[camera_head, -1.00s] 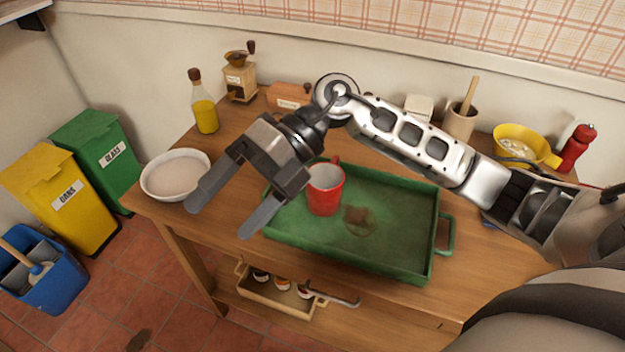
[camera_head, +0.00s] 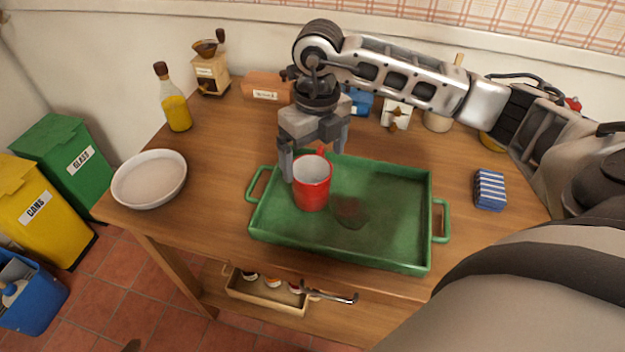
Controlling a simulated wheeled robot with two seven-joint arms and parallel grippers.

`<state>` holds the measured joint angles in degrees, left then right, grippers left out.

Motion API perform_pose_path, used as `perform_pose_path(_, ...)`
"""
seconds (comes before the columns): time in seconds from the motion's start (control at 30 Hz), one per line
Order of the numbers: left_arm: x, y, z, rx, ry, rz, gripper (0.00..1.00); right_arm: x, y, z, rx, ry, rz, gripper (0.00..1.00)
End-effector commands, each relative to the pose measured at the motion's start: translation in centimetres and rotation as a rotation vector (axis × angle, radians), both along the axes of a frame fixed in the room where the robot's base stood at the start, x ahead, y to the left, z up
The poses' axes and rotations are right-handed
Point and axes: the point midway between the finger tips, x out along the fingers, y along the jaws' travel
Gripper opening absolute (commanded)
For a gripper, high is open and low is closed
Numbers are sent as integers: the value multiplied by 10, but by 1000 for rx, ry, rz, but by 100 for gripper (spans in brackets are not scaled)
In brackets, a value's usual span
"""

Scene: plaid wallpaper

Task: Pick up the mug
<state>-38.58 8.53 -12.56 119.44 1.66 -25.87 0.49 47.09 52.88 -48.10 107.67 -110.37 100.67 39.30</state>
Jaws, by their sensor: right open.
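The red mug (camera_head: 311,190) with a pale inside stands upright in the left part of the green tray (camera_head: 390,258). Its handle points to the back, toward my gripper. My right gripper (camera_head: 313,165) is open and points down just behind the mug. One finger is at the mug's left rear and the other is behind it to the right. I cannot tell whether a finger touches the mug. My left gripper is not in view.
A white bowl (camera_head: 149,180) and an oil bottle (camera_head: 175,100) stand at the table's left. A grinder (camera_head: 211,68), a brown box (camera_head: 268,88) and a blue box (camera_head: 359,102) stand at the back. A blue-striped item (camera_head: 489,190) lies right of the tray.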

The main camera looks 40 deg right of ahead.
Motion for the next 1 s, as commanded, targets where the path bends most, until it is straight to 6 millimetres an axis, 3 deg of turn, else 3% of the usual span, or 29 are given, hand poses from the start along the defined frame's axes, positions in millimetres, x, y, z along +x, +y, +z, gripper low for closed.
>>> perform_pose_path(0.17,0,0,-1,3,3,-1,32,0,2,-11,1,1,1,94)
perform_pose_path(0.5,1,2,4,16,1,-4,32,0,9,-55,2,0,0,94)
perform_pose_path(0.77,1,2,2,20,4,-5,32,0,9,-59,1,0,1,94)
perform_pose_path(1.0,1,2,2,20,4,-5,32,1,9,-58,1,-1,1,38)
